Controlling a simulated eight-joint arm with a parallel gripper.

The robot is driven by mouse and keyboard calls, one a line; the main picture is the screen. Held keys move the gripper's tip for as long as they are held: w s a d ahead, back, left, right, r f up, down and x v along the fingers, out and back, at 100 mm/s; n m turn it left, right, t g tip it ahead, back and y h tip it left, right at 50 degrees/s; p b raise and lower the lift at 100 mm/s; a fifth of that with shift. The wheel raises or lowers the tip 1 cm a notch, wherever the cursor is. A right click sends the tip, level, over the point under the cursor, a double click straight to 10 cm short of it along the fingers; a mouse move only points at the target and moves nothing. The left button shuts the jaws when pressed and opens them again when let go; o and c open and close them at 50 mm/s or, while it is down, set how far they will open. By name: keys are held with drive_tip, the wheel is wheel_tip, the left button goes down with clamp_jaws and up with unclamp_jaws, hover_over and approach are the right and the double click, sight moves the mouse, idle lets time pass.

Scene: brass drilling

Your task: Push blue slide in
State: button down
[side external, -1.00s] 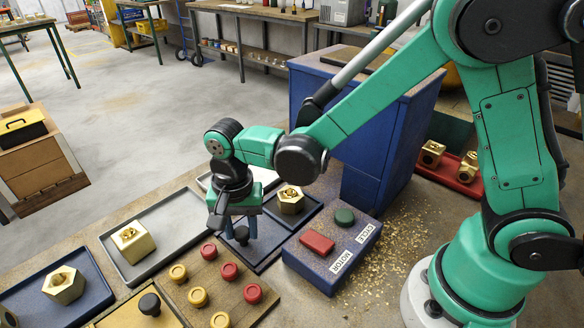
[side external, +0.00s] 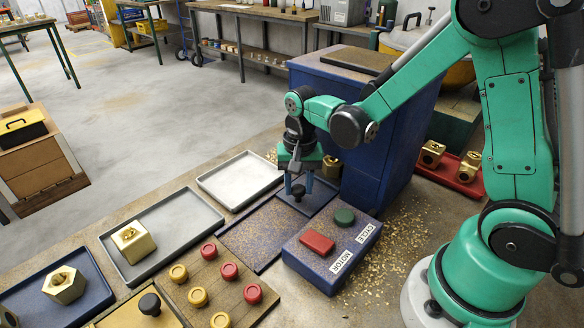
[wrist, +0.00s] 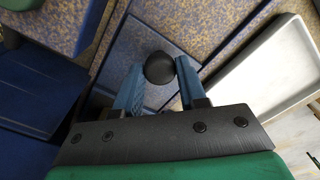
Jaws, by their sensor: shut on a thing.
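The blue slide (side external: 319,196) sits on its bed (side external: 255,238) in front of the tall blue machine (side external: 375,130). It carries a brass part (side external: 331,167), which stands close against the machine's front; my wrist partly covers the slide. My gripper (side external: 298,187) is shut on the slide's black knob (side external: 298,192) at its outer end. In the wrist view, the round black knob (wrist: 160,68) sits between the two blue fingers of the gripper (wrist: 159,78).
A blue control box (side external: 332,250) with red and green buttons stands beside the bed. An empty white tray (side external: 240,178) lies on the other side. A grey tray (side external: 180,218) with a brass block and a wooden board (side external: 200,305) of red and yellow buttons lie further out.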

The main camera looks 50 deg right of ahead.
drive_tip(key=shift+d, duration=0.3)
drive_tip(key=c, duration=0.5)
unclamp_jaws()
drive_tip(key=shift+a, duration=0.1)
drive_tip(key=shift+r, duration=2.8)
drive_tip(key=s+a+r+n+t, duration=0.2)
drive_tip(key=s+r+n+t, duration=0.3)
drive_tip(key=n+t, duration=0.2)
drive_tip(key=shift+s+a+r+n, duration=0.2)
drive_tip(key=shift+a+n, duration=0.15)
drive_tip(key=shift+n, duration=0.65)
